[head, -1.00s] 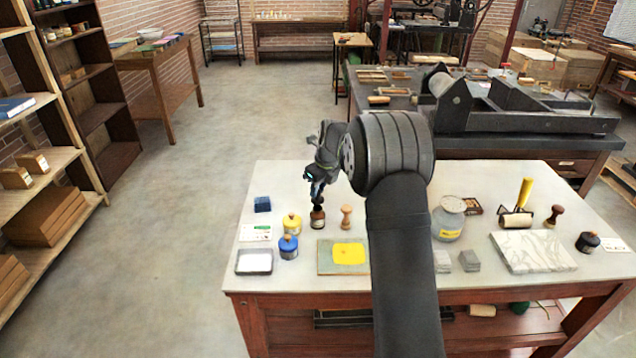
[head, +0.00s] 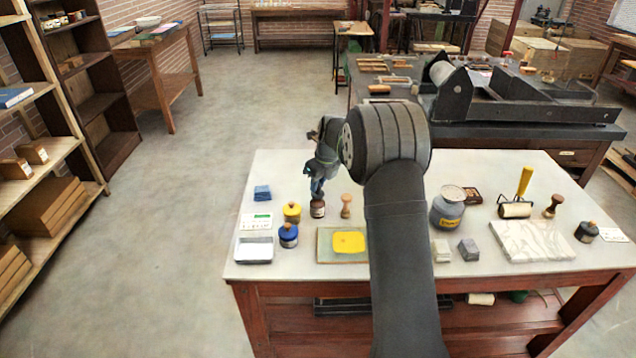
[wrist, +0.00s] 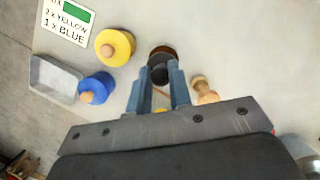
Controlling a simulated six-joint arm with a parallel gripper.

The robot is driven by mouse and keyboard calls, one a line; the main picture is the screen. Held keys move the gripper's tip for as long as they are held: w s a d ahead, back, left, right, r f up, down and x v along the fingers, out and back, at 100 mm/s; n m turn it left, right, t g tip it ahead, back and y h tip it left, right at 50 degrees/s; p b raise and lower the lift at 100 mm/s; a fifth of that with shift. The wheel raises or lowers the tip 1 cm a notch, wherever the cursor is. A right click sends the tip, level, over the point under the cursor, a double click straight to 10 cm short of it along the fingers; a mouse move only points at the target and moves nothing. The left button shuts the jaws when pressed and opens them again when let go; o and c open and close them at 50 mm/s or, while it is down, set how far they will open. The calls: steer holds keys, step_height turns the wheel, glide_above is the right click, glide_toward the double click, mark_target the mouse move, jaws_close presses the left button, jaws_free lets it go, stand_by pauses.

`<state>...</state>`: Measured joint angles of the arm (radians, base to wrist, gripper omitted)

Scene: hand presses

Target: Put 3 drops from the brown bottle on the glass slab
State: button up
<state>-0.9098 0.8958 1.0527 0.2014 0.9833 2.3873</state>
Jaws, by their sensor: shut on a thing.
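The brown bottle (head: 317,209) stands upright on the pale table, with a white label and a dark top. My gripper (head: 317,190) is directly above it, pointing down, and is shut on the black top of the bottle. In the wrist view the brown bottle (wrist: 163,50) shows just beyond the two blue-grey fingertips (wrist: 159,73). The glass slab (head: 325,243) lies in front of the bottle, a greenish rectangle with a yellow patch (head: 348,242) on it. In the wrist view my gripper hides most of the slab.
A yellow-lidded jar (head: 292,212) and a blue-lidded jar (head: 288,236) stand left of the bottle. A wooden-handled tool (head: 346,206) stands close on its right. A large jar (head: 449,208) is right of my arm.

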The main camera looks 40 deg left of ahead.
steer(key=shift+r, duration=4.55)
steer(key=s+d+f+n+g+h, duration=0.1)
steer(key=s+d+f+n+g, duration=0.15)
steer(key=d+n, duration=0.95)
steer(key=d+f+m, duration=0.3)
steer(key=f, duration=0.3)
steer(key=shift+s+d+f, duration=0.15)
steer(key=shift+d+f, duration=0.05)
steer(key=shift+f, duration=0.1)
steer(key=shift+f, duration=0.5)
steer(key=shift+r, duration=0.15)
